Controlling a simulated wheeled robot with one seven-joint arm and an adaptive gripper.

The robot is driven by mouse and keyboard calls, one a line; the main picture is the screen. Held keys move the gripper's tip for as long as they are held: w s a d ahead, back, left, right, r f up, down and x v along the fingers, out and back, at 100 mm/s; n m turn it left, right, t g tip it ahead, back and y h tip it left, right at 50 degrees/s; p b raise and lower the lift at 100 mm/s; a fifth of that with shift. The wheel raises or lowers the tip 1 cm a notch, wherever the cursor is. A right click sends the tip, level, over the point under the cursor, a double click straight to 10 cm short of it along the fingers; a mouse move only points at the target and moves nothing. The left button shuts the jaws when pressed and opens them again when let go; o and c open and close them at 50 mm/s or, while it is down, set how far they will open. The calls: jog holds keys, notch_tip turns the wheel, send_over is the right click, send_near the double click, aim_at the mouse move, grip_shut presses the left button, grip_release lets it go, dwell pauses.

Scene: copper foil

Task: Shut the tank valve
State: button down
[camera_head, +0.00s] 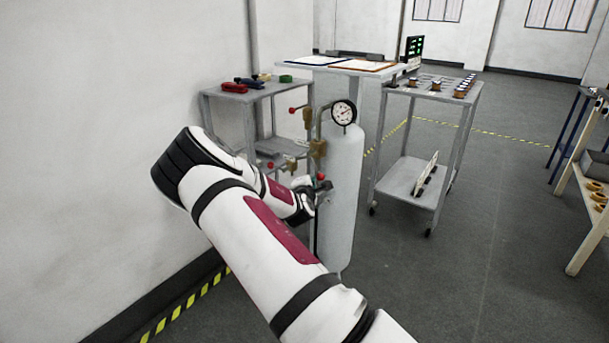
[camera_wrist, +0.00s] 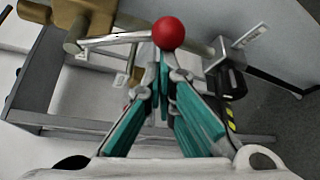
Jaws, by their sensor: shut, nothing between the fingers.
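The white tank (camera_head: 342,205) stands upright in the middle of the head view, with a round gauge (camera_head: 344,112) and brass fittings (camera_head: 318,149) at its top. Red-knobbed levers show on the pipework: an upper knob (camera_head: 291,110), a lower-left knob (camera_head: 270,165) and one by my gripper (camera_head: 320,176). In the wrist view a red ball knob (camera_wrist: 168,32) on a metal rod lies just beyond my gripper's fingertips (camera_wrist: 164,78), with a brass valve body (camera_wrist: 85,24) at upper left. My gripper is shut and empty. Whether it touches the knob I cannot tell.
A grey cart (camera_head: 244,93) with clamps and tape stands left of the tank. A second cart (camera_head: 404,178) stands right of it.

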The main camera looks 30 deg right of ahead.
jog(key=s+r+n+g+p, duration=0.1)
jog(key=p, duration=0.1)
jog(key=s+d+r+n+g+p, duration=0.1)
jog(key=n+g+p, duration=0.1)
jog(key=s+r+n+g+p, duration=0.1)
jog(key=s+n+p, duration=0.1)
jog(key=shift+d+r+g, duration=0.3)
jog(key=shift+d+r, duration=0.05)
jog(key=shift+r, duration=0.05)
jog(key=shift+s+d+r+p, duration=0.15)
jog(key=shift+s+r+p, duration=0.3)
jog(key=shift+r+p, duration=0.25)
jog(key=shift+r, duration=0.1)
send_near(321, 174)
jog(key=s+a, duration=0.1)
jog(key=s+a+b, duration=0.1)
jog(key=a, duration=0.1)
jog(key=shift+s+a, duration=0.1)
jog(key=shift+a, duration=0.05)
dwell(0.6)
